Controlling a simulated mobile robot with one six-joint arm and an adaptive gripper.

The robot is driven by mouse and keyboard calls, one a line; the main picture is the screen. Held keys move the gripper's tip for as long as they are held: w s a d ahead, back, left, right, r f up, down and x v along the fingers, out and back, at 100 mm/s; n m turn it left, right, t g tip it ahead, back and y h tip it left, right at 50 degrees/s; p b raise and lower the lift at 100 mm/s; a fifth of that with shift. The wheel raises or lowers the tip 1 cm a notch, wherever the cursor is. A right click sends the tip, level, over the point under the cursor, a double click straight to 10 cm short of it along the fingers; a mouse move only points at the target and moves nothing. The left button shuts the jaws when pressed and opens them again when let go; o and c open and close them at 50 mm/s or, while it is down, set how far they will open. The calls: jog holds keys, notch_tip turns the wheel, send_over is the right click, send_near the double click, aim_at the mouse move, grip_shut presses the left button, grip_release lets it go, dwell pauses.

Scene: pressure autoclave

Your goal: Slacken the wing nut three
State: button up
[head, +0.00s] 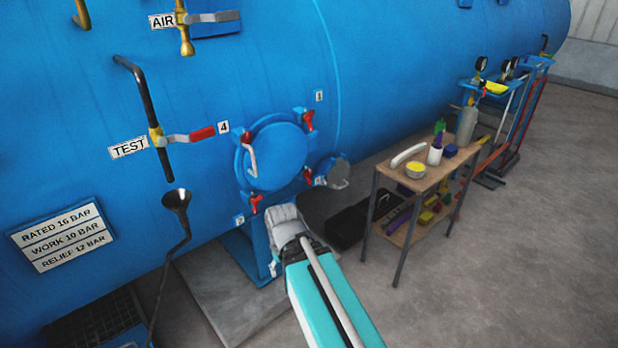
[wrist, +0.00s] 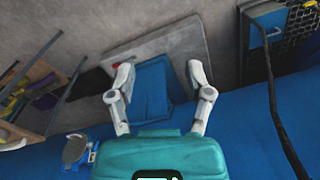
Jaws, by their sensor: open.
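A round blue hatch (head: 277,155) sits on the blue vessel, with small red wing nuts around its rim. The upper right wing nut (head: 308,121) is next to a small tag (head: 319,96) that seems to read 3. Other red wing nuts are at the lower right (head: 308,176) and lower left (head: 256,203). My gripper (wrist: 160,80) is open and empty in the wrist view, with its two fingers spread above a blue support and the floor. No wing nut is between them. In the head view my arm hides most of the gripper, below the hatch.
A smaller round port (head: 333,171) with a bent handle is right of the hatch. A wooden bench (head: 424,180) with bottles and tools stands further right. A TEST valve pipe (head: 147,105) and funnel (head: 176,202) are left. The floor at right is open.

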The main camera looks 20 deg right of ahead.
jog(key=w+f+m+t+y+b, duration=0.35)
jog(key=w+m+b, duration=0.2)
jog(key=w, duration=0.25)
jog(key=m+t+y+b, duration=0.2)
jog(key=m+t+b, duration=1.05)
jog(key=m, duration=1.45)
send_near(309, 175)
jog(key=s+t+p, duration=0.1)
jog(key=s, duration=0.2)
jog(key=shift+s+d+f+n, duration=0.1)
jog(key=shift+d+f+n, duration=0.15)
jog(key=shift+d+f, duration=0.15)
jog(key=shift+a, duration=0.1)
jog(key=x, duration=1.3)
jog(key=shift+w+f, duration=0.15)
jog(key=shift+w, duration=0.3)
grip_shut()
